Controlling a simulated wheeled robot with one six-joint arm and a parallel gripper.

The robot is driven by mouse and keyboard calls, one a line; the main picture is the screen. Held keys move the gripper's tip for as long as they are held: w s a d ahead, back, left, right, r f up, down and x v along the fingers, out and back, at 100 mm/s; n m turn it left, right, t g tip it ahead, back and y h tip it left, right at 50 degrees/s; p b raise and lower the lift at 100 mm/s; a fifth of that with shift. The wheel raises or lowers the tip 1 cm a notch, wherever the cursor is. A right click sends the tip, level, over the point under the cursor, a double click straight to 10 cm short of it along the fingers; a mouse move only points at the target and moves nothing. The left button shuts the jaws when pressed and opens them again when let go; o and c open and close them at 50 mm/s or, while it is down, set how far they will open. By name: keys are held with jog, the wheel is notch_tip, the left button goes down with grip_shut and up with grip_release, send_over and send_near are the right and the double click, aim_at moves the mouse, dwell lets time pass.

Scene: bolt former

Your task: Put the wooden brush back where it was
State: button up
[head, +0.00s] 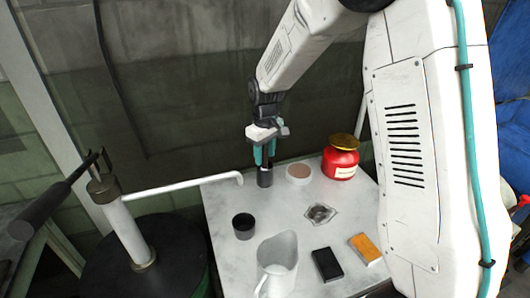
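I cannot make out bristles. My gripper (264,158), with teal fingers, points down at the back left of the table, well away from that block. A small dark cylinder (265,178) is directly below the fingertips. Whether the fingers touch or hold it is not clear, and the gap between them is too small to judge.
A black block (327,264) lies left of the orange-brown one. A white pitcher (278,262), dark cup (243,226), round pinkish-topped dish (299,173) and red jar (341,158) stand on the table. A white lever bar (180,188) reaches its left edge.

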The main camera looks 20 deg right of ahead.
notch_tip(320, 180, up, 12)
jog(key=shift+r, duration=0.1)
jog(key=shift+s+d+r, duration=0.1)
jog(key=shift+s+r, duration=0.25)
jog(key=s+d+r+m, duration=0.1)
jog(key=s+r+m, duration=0.1)
jog(key=s, duration=1.5)
jog(key=s+d+r+m+t, duration=0.1)
jog(key=s+d+r+m, duration=0.1)
jog(key=s, duration=1.6)
jog(key=shift+m, duration=0.7)
